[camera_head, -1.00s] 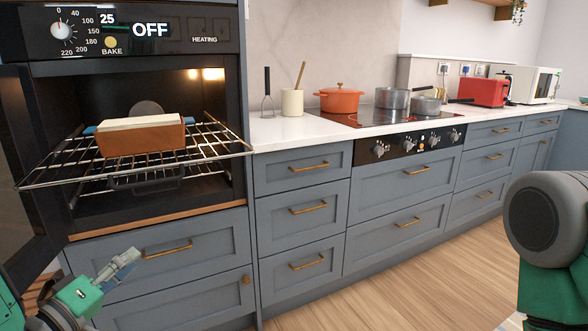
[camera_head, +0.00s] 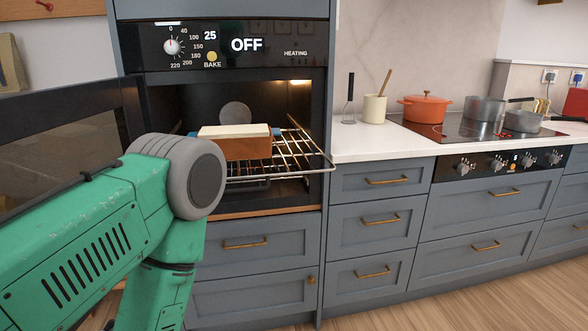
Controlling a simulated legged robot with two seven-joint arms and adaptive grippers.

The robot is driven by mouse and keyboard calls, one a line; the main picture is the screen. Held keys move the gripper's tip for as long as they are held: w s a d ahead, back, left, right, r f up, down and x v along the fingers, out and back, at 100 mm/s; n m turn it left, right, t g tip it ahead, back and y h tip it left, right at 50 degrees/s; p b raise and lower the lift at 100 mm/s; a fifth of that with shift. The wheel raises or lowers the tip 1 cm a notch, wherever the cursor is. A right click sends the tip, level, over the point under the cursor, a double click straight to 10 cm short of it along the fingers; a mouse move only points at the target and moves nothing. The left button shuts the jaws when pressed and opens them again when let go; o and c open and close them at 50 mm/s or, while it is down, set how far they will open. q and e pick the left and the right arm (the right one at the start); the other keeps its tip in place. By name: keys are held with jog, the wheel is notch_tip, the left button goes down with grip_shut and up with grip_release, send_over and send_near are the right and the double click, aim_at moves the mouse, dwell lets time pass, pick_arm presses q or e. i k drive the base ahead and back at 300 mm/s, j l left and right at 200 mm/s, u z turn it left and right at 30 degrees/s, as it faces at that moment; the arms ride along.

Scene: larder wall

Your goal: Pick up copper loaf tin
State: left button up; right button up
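The copper loaf tin (camera_head: 246,147) sits on the pulled-out wire rack (camera_head: 292,155) of the open oven. It is a brown-copper block shape with a pale, flat top surface. A bit of blue shows at each end of it. My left arm comes in from the left and stands in front of the rack's left part and the open oven door. My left gripper is out of view, below or behind the arm. My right gripper is not in view either. Nothing is seen touching the tin.
The oven door (camera_head: 60,140) stands open at the left. Blue drawers (camera_head: 248,243) with brass handles lie below and to the right. The white counter (camera_head: 365,141) holds a utensil pot (camera_head: 375,108), an orange casserole (camera_head: 424,108) and grey pans on the hob.

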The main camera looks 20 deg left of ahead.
aim_at(236, 142)
jog(key=u, duration=1)
